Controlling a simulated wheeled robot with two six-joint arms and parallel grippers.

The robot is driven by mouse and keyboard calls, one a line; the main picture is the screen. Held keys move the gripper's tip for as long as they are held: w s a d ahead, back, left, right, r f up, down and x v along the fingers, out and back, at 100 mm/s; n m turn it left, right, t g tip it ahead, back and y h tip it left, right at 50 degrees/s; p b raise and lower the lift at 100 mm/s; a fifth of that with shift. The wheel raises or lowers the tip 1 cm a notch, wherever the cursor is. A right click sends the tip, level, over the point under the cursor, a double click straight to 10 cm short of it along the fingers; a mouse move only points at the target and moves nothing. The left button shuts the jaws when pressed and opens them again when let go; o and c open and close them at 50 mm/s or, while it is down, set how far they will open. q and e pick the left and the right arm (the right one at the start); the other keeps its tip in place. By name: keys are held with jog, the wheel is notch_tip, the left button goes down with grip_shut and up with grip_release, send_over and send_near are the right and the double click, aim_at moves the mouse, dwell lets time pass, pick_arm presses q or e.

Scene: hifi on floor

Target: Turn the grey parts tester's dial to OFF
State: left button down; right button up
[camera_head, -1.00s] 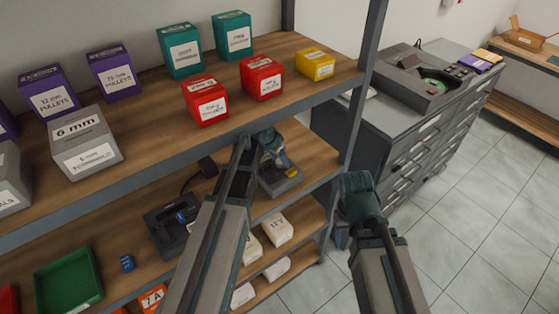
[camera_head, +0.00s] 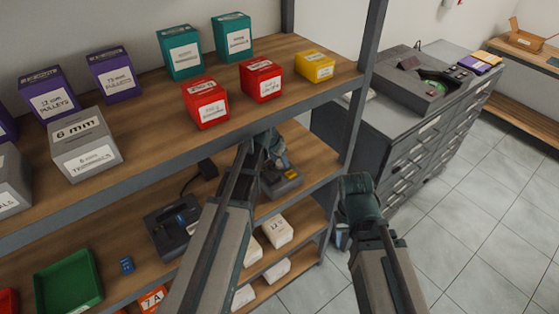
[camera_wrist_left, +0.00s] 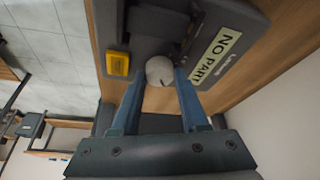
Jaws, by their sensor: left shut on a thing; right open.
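The grey parts tester (camera_head: 284,184) stands on the middle shelf and is partly hidden by my left arm in the head view. In the left wrist view, the tester (camera_wrist_left: 245,70) shows a label reading "NO PART", a yellow button (camera_wrist_left: 118,63) and a round pale dial (camera_wrist_left: 160,70). My left gripper (camera_wrist_left: 161,80) is shut on the dial, with a blue finger on each side. A short dark mark shows on the dial; its setting cannot be read. My right gripper (camera_head: 343,236) is low beside the shelf's right end, away from the tester, its fingers mostly hidden.
The upper shelf (camera_head: 150,130), with several boxes, overhangs the tester. A dark device (camera_head: 172,228) stands left of it, and white boxes (camera_head: 277,231) lie below. A grey shelf post (camera_head: 362,95) and a drawer cabinet (camera_head: 400,140) stand right. Floor is clear at right.

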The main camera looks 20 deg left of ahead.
pick_arm(q)
jog(key=n+y, duration=0.1)
jog(key=n, duration=0.2)
jog(key=n+y, duration=0.1)
jog(key=n, duration=0.2)
jog(key=shift+d, duration=0.2)
jog(key=n+y, duration=0.1)
jog(key=n, duration=0.2)
jog(key=n+g+y, duration=0.1)
jog(key=n, duration=0.2)
jog(key=shift+w+d+n+y, duration=0.15)
jog(key=shift+w+n+y, duration=0.05)
jog(key=shift+n+y, duration=0.1)
jog(key=n+g, duration=0.1)
jog(key=n, duration=0.2)
jog(key=n+g+y, duration=0.1)
jog(key=n, duration=0.2)
jog(key=shift+w+d+n, duration=0.1)
jog(key=shift+w+n, duration=0.05)
jog(key=shift+n, duration=0.15)
jog(key=n+g, duration=0.2)
jog(key=n, duration=0.3)
jog(key=shift+w+n, duration=0.1)
jog(key=shift+n, duration=0.2)
jog(key=shift+n+g, duration=0.3)
jog(key=c, duration=0.7)
grip_release()
